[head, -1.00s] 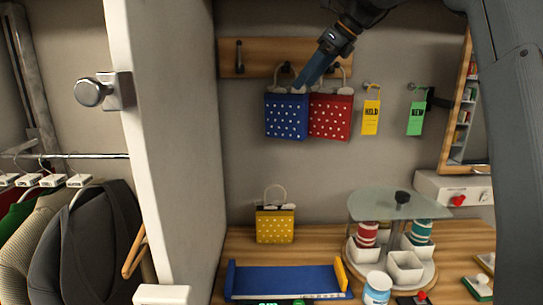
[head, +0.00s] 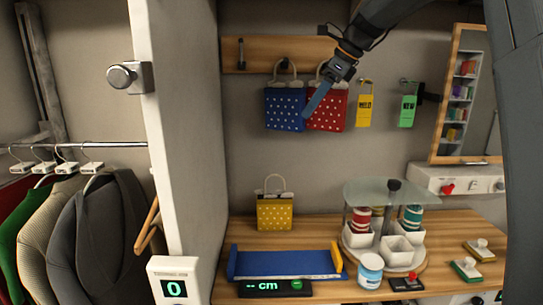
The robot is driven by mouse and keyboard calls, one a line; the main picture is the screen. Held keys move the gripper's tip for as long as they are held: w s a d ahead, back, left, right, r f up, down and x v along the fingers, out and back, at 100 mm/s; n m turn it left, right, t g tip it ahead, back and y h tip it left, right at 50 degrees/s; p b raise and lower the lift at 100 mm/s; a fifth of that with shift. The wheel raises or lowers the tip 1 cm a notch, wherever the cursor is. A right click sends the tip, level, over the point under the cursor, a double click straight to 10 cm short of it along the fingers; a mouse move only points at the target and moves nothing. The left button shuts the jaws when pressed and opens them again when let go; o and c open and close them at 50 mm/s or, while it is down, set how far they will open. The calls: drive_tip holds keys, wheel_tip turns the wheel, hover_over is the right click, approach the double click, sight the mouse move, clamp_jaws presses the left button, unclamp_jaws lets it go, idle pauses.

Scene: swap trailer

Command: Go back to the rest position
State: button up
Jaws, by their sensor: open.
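My gripper (head: 318,97) is in the upper middle of the head view, at the end of my dark arm, pointing down and left. It is empty and its fingers are seen edge-on. It appears in front of a blue bag with white dots (head: 283,110) and a red bag with white dots (head: 332,115). Both bags hang from the wooden hook rail (head: 262,56) on the wall. I cannot tell how far the gripper is from them. A yellow dotted bag (head: 275,212) stands upright on the wooden counter (head: 300,293).
A blue tray (head: 285,264), a glass-topped carousel (head: 386,193) with cups and spools, and a jar (head: 370,268) stand on the counter. A white partition (head: 180,130) with a round knob (head: 121,76) divides off hanging clothes (head: 100,235). A mirror (head: 468,95) is at right.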

drive_tip(key=s+d+f+n+h+b, duration=0.1)
drive_tip(key=s+f+n, duration=0.25)
drive_tip(key=f, duration=0.45)
drive_tip(key=s+d+f+n+g+h+b, duration=0.1)
drive_tip(key=s+d+f+n+b, duration=0.15)
drive_tip(key=s+f, duration=0.35)
drive_tip(key=s+d+f+n+h, duration=0.1)
drive_tip(key=s+f+n, duration=0.2)
drive_tip(key=f, duration=0.6)
drive_tip(key=s+d+f+n+g+h+b, duration=0.1)
drive_tip(key=s+d+f+n+h+b, duration=0.1)
drive_tip(key=s+f+n, duration=1)
drive_tip(key=s+d+f+b, duration=0.1)
drive_tip(key=s+f, duration=0.4)
drive_tip(key=s, duration=0.2)
drive_tip(key=shift+s+f+b, duration=0.2)
drive_tip(key=shift+s+b, duration=0.05)
drive_tip(key=shift+b, duration=0.05)
